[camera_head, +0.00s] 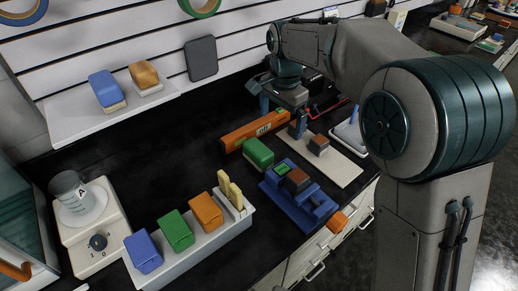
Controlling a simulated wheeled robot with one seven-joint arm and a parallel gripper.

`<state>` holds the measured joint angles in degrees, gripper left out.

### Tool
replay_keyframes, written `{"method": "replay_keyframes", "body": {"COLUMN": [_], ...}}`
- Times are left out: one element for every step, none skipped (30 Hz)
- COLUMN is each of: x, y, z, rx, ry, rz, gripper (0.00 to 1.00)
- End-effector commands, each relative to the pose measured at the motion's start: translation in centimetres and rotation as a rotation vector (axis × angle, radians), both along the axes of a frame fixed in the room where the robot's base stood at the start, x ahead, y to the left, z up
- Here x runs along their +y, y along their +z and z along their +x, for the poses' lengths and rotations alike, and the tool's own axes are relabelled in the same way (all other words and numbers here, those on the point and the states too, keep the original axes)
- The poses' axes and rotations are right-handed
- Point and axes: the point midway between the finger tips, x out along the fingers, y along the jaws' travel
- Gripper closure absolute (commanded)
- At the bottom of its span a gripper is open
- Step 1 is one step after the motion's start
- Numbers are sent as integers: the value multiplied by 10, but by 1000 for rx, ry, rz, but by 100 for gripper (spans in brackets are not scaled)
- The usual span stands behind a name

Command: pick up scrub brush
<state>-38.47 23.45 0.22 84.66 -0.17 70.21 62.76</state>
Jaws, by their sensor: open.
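Two brush-like blocks sit on the white wall shelf at the upper left. One has a blue top over a cream underside (107,90); the other, an orange-brown block (144,75), rests over a white base. I cannot tell for sure which thing is the scrub brush. My gripper (281,120) is open and points down over the black counter, well to the right of the shelf. One finger is near the far end of an orange spirit level (250,131), the other near a pale board. Nothing shows between the fingers.
A green block (258,153) and a blue tool holder (300,203) stand near the gripper. The pale board (338,165) carries a small brown block (319,145). A white rack (190,250) holds coloured blocks at the front. A scale (92,229) stands left. Bare counter lies mid-left.

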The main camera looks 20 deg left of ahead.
Motion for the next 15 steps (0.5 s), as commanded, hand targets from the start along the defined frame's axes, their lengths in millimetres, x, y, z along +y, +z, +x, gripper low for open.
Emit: {"method": "replay_keyframes", "body": {"x": [20,29,39,45,50,55,58,60,62,62,62,62,62,62,62], "y": [-4,-7,-9,-11,-13,-14,-16,-18,-22,-26,-31,-38,-44,-51,-59], "z": [-1,-3,-4,-4,-5,-6,-7,-7,-8,-8,-8,-8,-8,-8,-8], "rx": [9,12,17,17,21,22,23,25,26,26,27,27,27,28,29], "ry": [-9,-18,-30,-36,-42,-49,-53,-56,-58,-59,-59,-60,-60,-59,-59], "rz": [-6,-9,-11,-12,-14,-15,-17,-18,-19,-19,-20,-21,-21,-20,-21], "gripper": [0,0,0,0,0,0,0,0,0,0,0,0,0,0,0]}}
